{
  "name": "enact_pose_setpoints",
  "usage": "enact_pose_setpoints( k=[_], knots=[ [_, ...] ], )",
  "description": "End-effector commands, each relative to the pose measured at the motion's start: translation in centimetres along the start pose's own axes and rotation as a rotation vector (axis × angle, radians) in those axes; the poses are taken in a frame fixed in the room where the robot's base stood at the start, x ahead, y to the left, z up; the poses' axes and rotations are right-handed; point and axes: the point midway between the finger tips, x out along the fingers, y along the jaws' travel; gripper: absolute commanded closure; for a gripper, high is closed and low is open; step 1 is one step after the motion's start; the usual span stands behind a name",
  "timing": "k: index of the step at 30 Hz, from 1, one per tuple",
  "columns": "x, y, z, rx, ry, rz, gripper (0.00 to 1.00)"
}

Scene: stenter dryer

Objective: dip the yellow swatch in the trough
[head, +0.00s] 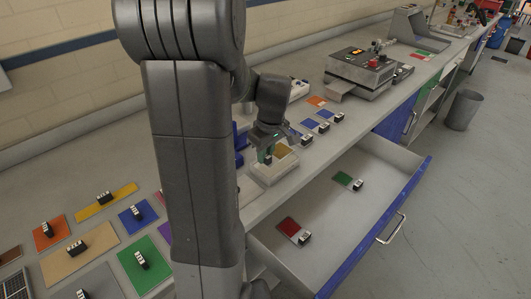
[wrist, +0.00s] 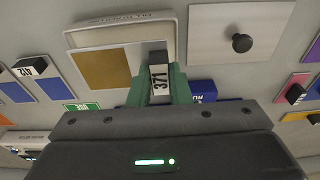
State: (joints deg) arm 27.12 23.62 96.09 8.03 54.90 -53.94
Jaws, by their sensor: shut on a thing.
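My gripper (wrist: 161,88) is shut on a black clip with a white label reading 371 (wrist: 159,76). The clip holds a dark golden-yellow swatch (wrist: 102,70), which also shows in the head view (head: 281,151). The swatch is over a shallow pale trough (head: 268,176), whose lettered rim shows in the wrist view (wrist: 125,21). I cannot tell whether the swatch touches the trough's bottom. In the head view my gripper (head: 267,155) is low over the trough, partly hidden by my wrist.
A pale square plate with a black knob (wrist: 240,43) lies beside the trough. Several clipped swatches, including another yellow one (head: 105,202), lie on the bench. An open drawer (head: 345,210) with green and red swatches juts out in front. A grey machine (head: 360,78) stands farther back.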

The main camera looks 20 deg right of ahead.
Motion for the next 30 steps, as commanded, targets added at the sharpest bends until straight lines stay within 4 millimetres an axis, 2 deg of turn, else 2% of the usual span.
enact_pose_setpoints(
  k=[17,27,30],
  knots=[
    [-0.1,0.0,0.0,0.0,0.0,0.0,1.0],
    [-2.9,0.0,-0.5,0.0,0.001,0.001,1.0],
    [-3.1,0.0,-0.5,0.0,0.0,0.0,1.0]
  ],
)
